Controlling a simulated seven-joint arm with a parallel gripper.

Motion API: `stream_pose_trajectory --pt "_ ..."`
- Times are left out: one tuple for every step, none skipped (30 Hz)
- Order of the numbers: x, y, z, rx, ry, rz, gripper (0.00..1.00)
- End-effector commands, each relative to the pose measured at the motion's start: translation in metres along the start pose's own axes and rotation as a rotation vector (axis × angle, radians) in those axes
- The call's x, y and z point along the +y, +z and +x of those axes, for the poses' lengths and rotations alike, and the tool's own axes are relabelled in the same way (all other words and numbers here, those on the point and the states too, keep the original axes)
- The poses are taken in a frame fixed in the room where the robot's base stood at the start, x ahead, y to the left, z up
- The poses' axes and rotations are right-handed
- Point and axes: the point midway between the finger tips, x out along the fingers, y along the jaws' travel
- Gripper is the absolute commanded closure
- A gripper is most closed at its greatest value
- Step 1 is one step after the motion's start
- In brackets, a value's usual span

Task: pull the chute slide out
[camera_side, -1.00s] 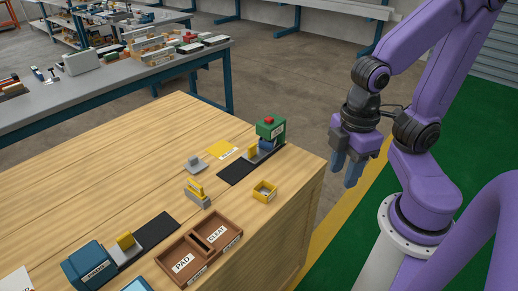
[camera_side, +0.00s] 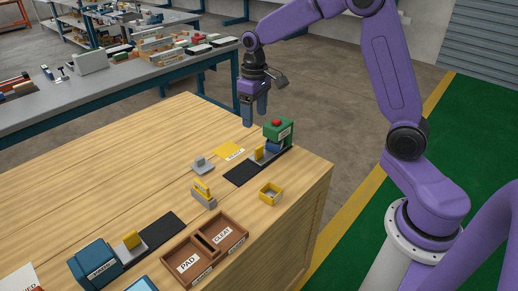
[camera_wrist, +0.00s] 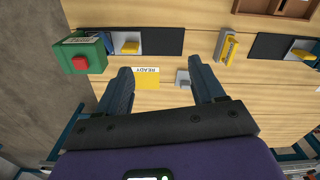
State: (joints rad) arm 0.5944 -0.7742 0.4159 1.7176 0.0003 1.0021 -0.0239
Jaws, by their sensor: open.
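Two housings each have a grey slide with a yellow upright grip partly out over a black strip. One is the green housing (camera_side: 278,131) with a red button, its slide's yellow grip (camera_side: 259,153) facing the black strip (camera_side: 242,173). The other is the blue housing (camera_side: 94,263) at lower left, with its yellow grip (camera_side: 131,240). Their labels are too small to read, so I cannot tell which is the chute. My gripper (camera_side: 254,123) is open, empty and above the table's far right, beyond the green housing. The wrist view shows the green housing's slide grip (camera_wrist: 130,47) beyond the fingers (camera_wrist: 160,66).
A brown tray (camera_side: 205,250) marked PAD and CLEAT is at the front. Bare wood lies at left.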

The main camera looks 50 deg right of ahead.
Motion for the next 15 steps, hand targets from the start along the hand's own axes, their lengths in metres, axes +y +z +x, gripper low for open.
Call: stream_pose_trajectory --pt "0.018 -0.010 0.006 -0.004 0.000 0.048 0.32" --pt "0.027 -0.015 0.008 -0.004 0.000 0.072 0.32" --pt "0.039 -0.020 0.011 -0.005 0.000 0.101 0.32" --pt "0.047 -0.023 0.014 -0.007 0.000 0.120 0.32" --pt "0.054 -0.026 0.015 -0.006 0.000 0.137 0.32" --pt "0.062 -0.029 0.018 -0.007 0.000 0.157 0.32" --pt "0.068 -0.031 0.019 -0.006 0.000 0.169 0.32" --pt "0.072 -0.032 0.020 -0.007 0.000 0.180 0.32" --pt "0.076 -0.033 0.022 -0.007 0.000 0.190 0.32" --pt "0.079 -0.034 0.022 -0.007 0.001 0.196 0.32" --pt "0.081 -0.035 0.023 -0.006 0.001 0.200 0.32" --pt "0.082 -0.035 0.025 -0.007 0.001 0.203 0.32" --pt "0.083 -0.035 0.026 -0.007 0.001 0.204 0.32" --pt "0.083 -0.035 0.028 -0.008 0.000 0.205 0.32" --pt "0.083 -0.035 0.032 -0.008 0.000 0.205 0.32"
